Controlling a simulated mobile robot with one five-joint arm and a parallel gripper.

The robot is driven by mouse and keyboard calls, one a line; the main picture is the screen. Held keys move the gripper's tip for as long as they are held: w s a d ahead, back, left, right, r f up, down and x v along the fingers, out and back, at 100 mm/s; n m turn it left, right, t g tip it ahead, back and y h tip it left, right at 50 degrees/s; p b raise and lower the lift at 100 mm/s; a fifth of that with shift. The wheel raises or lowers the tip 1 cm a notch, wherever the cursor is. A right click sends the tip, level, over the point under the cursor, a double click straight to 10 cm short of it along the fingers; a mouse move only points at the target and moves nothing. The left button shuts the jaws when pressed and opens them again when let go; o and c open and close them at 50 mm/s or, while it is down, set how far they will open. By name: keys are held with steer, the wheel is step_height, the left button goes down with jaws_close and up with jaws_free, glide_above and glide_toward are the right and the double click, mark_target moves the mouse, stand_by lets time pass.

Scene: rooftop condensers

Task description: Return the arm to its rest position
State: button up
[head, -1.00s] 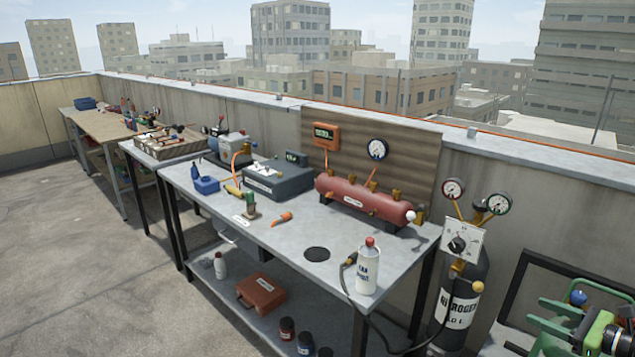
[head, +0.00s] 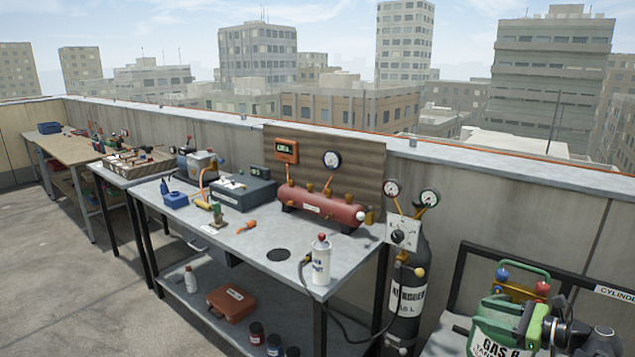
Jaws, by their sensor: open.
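A grey metal workbench (head: 245,262) stands across the middle of the view. On it are a red horizontal tank (head: 318,207), a white bottle with a red cap (head: 320,262), a dark grey box (head: 240,192) and a small blue container (head: 175,199). An orange-handled tool (head: 247,226) lies near the bench's middle.
A nitrogen cylinder (head: 407,300) with gauges stands at the bench's right end, with a hose looping beside it. A green gas container (head: 493,330) is at the lower right. A parapet wall (head: 520,210) runs behind. Open concrete floor (head: 60,270) lies at left.

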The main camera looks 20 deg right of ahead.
steer(key=w+a+f+n+g+y, duration=0.25)
steer(key=w+a, duration=0.35)
steer(key=a, duration=0.5)
steer(key=w+a+f+n+g+y, duration=0.1)
steer(key=w+a+n+g, duration=0.2)
steer(key=w+a, duration=0.55)
steer(key=w+a+f+n+g+y, duration=0.15)
steer(key=w+a, duration=0.25)
steer(key=a, duration=0.9)
steer(key=s+a+f+n+g+h, duration=0.1)
steer(key=a+f+n+g+h, duration=0.1)
steer(key=a+f+n, duration=0.4)
steer(key=s+a+f+n+g+h, duration=0.1)
steer(key=s+a+n+g+h, duration=0.15)
steer(key=a, duration=0.65)
steer(key=s+a+f+n+g+h, duration=0.1)
steer(key=a+f+n+g+h, duration=0.15)
steer(key=a+f+n, duration=0.35)
steer(key=d+n+h, duration=0.4)
steer(key=d+n, duration=0.3)
step_height(320, 180, up, 17)
steer(key=p, duration=1.6)
steer(key=shift+a+f+p, duration=0.2)
steer(key=shift+a+p, duration=0.05)
steer(key=shift+p, duration=0.05)
steer(key=shift+s+n, duration=0.1)
steer(key=shift+n, duration=0.15)
